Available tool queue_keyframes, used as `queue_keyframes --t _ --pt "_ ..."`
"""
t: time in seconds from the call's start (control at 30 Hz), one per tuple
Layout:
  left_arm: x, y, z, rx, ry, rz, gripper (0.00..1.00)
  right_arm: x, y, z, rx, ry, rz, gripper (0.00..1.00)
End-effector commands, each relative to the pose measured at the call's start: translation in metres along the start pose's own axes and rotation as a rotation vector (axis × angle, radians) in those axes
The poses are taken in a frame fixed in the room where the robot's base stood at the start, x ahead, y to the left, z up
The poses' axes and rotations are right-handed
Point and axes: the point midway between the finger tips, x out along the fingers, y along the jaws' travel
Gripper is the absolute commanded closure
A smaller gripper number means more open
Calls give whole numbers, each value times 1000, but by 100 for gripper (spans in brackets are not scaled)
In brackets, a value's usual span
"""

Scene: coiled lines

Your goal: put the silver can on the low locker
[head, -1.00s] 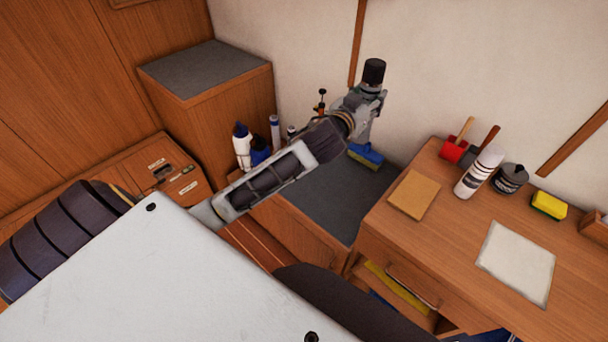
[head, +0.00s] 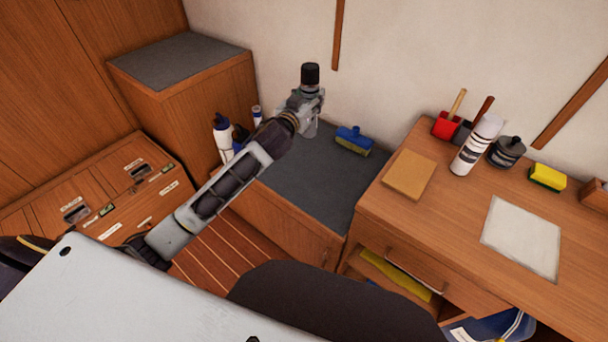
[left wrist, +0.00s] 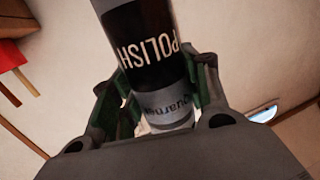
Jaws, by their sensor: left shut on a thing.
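The silver can (head: 310,76) shows in the head view with its dark top up, roughly upright. In the left wrist view the can (left wrist: 150,45) has a black band reading "POLISH" and a silver end. My left gripper (head: 308,100) is shut around its body; the fingers (left wrist: 155,85) lie on both sides of it. The low locker (head: 300,188) has a dark grey top and wooden sides. The can appears over the back part of that top; I cannot tell whether its base touches. My right gripper is not in view.
A taller locker (head: 180,58) is at back left. The desk (head: 440,215) at right holds a white can (head: 477,146) and other items. The locker's middle is clear.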

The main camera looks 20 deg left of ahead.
Motion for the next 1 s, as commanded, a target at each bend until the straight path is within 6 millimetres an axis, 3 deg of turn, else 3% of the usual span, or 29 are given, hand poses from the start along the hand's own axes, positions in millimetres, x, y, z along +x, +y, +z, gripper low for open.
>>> queue_keyframes --t 0.4,1.0 --pt "26 -2 57 -1 2 28 88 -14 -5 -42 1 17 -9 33" --pt "57 -5 128 -1 0 66 88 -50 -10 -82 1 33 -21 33"
